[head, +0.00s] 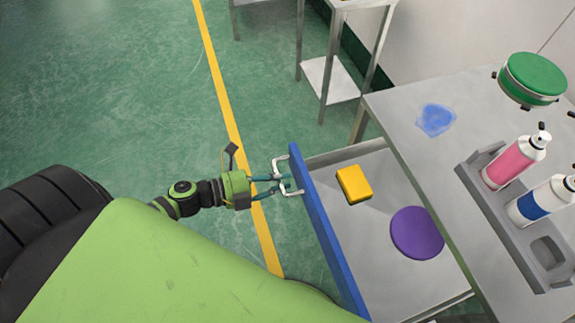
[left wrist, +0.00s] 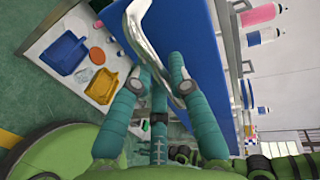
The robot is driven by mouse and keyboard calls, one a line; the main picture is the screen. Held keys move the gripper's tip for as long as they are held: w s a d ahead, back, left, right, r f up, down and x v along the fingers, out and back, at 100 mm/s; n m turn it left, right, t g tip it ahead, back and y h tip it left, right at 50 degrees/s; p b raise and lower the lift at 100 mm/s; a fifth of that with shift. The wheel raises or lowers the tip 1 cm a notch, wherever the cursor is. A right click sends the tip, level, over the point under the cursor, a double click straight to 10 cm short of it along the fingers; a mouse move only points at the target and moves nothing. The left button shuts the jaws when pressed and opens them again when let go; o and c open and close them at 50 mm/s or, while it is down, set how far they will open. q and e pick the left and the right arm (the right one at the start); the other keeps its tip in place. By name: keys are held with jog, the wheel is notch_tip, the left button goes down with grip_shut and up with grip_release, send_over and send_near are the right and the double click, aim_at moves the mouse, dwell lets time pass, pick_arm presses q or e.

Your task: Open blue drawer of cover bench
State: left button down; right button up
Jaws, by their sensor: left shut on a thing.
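The blue drawer (head: 323,238) of the grey bench (head: 388,102) is pulled out, with its inside open to view. It holds a yellow block (head: 354,184) and a purple disc (head: 417,232). My left gripper (head: 287,183) is at the metal handle (head: 281,163) on the outside of the blue front, its fingers shut on the handle. In the left wrist view, the teal fingers (left wrist: 160,74) are around the silver handle (left wrist: 146,40), close to the blue drawer front (left wrist: 203,60). My right gripper is not in view.
The bench top carries a blue patch (head: 435,119), a green round object (head: 533,79) and a grey rack (head: 497,220) with a pink can (head: 515,163) and a blue-banded can (head: 538,203). A metal stand (head: 330,78) is at the back. Green floor lies clear left of the drawer.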

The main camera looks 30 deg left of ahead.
pick_arm(q)
jog(key=shift+s+a, duration=0.4)
jog(key=shift+a, duration=0.05)
jog(key=c, duration=1.1)
grip_release()
jog(key=shift+c, duration=0.2)
jog(key=v, duration=1.2)
